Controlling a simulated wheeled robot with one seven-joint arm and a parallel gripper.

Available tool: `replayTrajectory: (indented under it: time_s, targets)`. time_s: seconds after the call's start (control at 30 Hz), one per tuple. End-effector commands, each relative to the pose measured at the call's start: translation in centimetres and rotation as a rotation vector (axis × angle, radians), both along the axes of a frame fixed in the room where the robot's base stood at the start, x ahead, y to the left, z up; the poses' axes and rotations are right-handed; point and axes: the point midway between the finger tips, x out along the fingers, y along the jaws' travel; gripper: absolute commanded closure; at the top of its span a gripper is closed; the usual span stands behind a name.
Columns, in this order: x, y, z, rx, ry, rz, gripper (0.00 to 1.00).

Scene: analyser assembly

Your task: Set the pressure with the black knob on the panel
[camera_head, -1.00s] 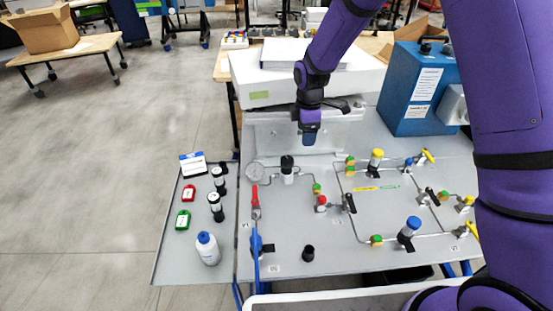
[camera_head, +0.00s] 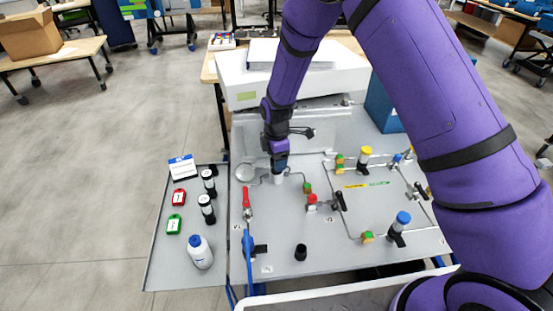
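My gripper (camera_head: 280,163) points straight down at the upper left of the panel (camera_head: 330,250), right over the pressure regulator. The regulator's pale body (camera_head: 279,179) shows just below the fingertips. Its black knob is hidden by the gripper, so I cannot tell whether the fingers are around it or only above it. The round pressure gauge (camera_head: 245,172) sits just left of the regulator, joined to it by a tube. Its needle is too small to read. Whether the fingers are open or shut does not show.
A red-handled valve (camera_head: 247,202) stands below the gauge. A loose-looking black cap (camera_head: 300,252) is near the panel's front. Several valves with yellow, blue and red knobs fill the right side. A side tray (camera_head: 160,265) holds bottles and tags. A white box (camera_head: 290,85) stands behind.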

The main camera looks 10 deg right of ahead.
Motion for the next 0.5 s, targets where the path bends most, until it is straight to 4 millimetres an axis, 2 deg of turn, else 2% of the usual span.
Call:
replayTrajectory:
  time_s: [0.13,0.4,0.5]
  targets:
    - [0.0,0.01,-0.73,0.0,0.0,-0.001,0.31]
    - [0.0,0.0,-0.79,0.0,-0.001,-0.001,0.31]
    - [-0.01,0.0,-0.79,0.0,-0.001,-0.001,0.54]
